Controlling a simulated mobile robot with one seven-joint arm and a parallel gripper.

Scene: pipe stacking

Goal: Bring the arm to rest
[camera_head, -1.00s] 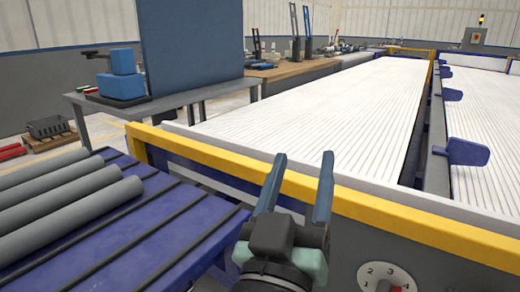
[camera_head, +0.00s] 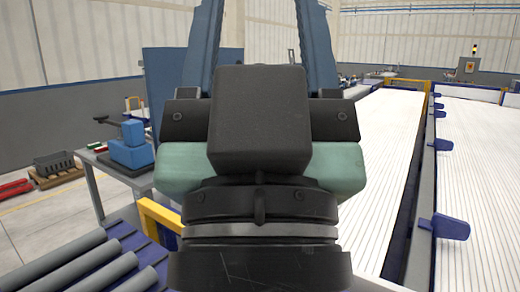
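My gripper (camera_head: 262,25) is raised close in front of the camera and fills the middle of the view. Its two blue-grey fingers point up, stand wide apart and run to the top edge. I see only background between them, so it is open and empty. Grey pipes (camera_head: 75,262) lie side by side on a blue rack (camera_head: 128,232) at the lower left, apart from my gripper. My gripper and wrist hide the centre of the scene.
A grey table (camera_head: 105,165) with a blue machine (camera_head: 130,150) stands at the left.

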